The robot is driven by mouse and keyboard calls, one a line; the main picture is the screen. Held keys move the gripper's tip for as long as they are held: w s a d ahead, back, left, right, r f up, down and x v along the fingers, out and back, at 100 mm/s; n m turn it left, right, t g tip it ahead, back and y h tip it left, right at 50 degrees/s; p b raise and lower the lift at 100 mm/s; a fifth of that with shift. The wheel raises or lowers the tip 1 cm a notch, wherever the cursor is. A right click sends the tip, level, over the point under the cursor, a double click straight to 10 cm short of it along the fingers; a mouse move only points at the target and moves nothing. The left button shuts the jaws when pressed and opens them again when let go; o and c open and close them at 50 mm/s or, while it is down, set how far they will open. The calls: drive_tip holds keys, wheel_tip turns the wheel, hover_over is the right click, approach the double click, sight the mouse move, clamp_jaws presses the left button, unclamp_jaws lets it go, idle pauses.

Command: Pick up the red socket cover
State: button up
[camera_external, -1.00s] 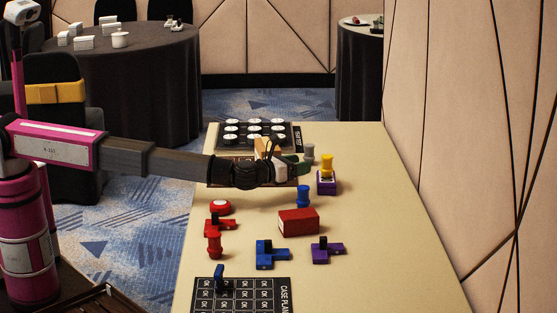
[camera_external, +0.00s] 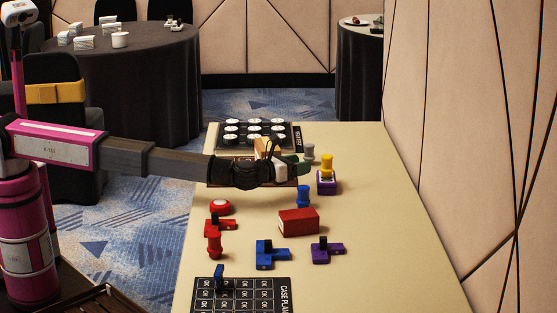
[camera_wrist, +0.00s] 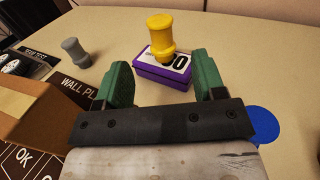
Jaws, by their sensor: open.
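Several red things lie on the table: a red spool-shaped peg (camera_external: 214,246), a flat red piece with a black knob (camera_external: 220,228), a red round disc (camera_external: 220,207) and a larger red block (camera_external: 298,222). I cannot tell for certain which is the socket cover. My gripper (camera_external: 302,168) is above the table beyond all of them. In the wrist view my gripper (camera_wrist: 157,88) has its green fingers apart with nothing held. A yellow peg (camera_wrist: 160,38) on a purple box (camera_wrist: 163,72) shows beyond the fingertips. No red thing shows in the wrist view.
A blue peg (camera_external: 303,196) stands near my gripper, with a grey peg (camera_external: 309,153) farther back. Blue (camera_external: 270,253) and purple (camera_external: 326,250) knobbed pieces lie in front. A dark marked panel (camera_external: 250,290) is at the near edge. The table's right side is clear.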

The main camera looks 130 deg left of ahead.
drive_tip(key=shift+o, duration=0.9)
wheel_tip(320, 180, up, 5)
drive_tip(key=n+g+h, duration=0.4)
drive_tip(key=g+h, duration=0.2)
drive_tip(key=h, duration=0.9)
hover_over(213, 234)
drive_tip(key=shift+w+d+f, duration=0.1)
drive_tip(key=shift+w+d, duration=0.05)
drive_tip(key=shift+d, duration=0.2)
drive_tip(key=f, duration=0.7)
drive_tip(key=a+f, duration=0.1)
drive_tip(key=f, duration=0.2)
drive_tip(key=shift+f, duration=0.35)
drive_tip(key=c, duration=1)
